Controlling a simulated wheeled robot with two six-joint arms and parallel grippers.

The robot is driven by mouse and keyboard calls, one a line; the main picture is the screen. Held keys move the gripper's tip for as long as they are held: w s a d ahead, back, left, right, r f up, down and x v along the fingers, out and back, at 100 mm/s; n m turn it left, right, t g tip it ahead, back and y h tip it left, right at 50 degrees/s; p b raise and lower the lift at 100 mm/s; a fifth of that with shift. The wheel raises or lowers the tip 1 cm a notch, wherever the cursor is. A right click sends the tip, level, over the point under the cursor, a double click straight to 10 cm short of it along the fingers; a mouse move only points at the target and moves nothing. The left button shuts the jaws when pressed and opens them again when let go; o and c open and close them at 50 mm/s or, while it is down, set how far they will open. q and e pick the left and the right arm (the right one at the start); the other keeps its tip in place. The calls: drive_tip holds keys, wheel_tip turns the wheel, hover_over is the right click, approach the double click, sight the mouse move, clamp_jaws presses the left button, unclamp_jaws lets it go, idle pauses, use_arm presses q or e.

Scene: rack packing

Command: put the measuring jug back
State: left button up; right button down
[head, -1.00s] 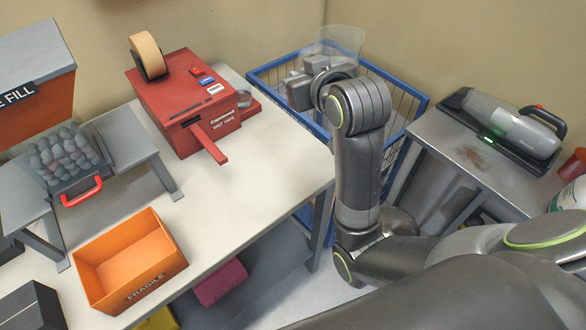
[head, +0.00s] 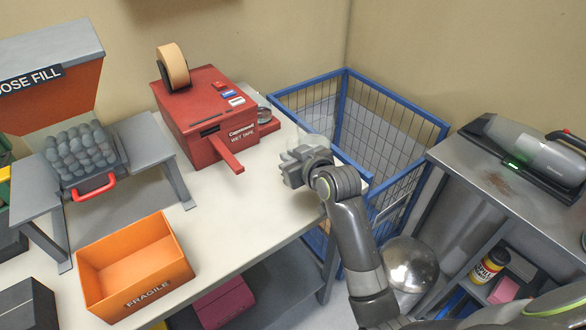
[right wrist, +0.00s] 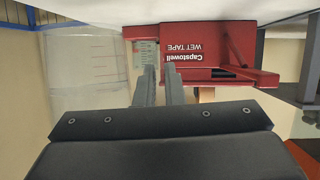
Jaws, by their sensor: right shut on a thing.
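The measuring jug (right wrist: 85,75) is clear with red graduation marks and fills the left of the right wrist view. In the head view it is a faint clear shape (head: 318,138), partly hidden behind my right gripper (head: 303,160). That gripper is over the right end of the white bench (head: 235,215), near the blue wire cage. It is shut on the jug; in the wrist view its fingers (right wrist: 160,85) are close together beside it. The exact grip point and any gap under the jug are unclear. My left gripper is out of view.
The red wet tape machine (head: 210,115) stands behind left of the gripper, its lever sticking forward. The blue wire cage (head: 350,110) is at the bench's right end. An orange FRAGILE bin (head: 135,265) sits at front left. Bare bench lies between bin and gripper.

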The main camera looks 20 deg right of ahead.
drive_tip(key=shift+f, duration=1.9)
drive_tip(key=shift+f, duration=0.1)
drive_tip(key=c, duration=1.5)
unclamp_jaws()
drive_tip(key=v, duration=1.2)
drive_tip(key=shift+s+d, duration=0.1)
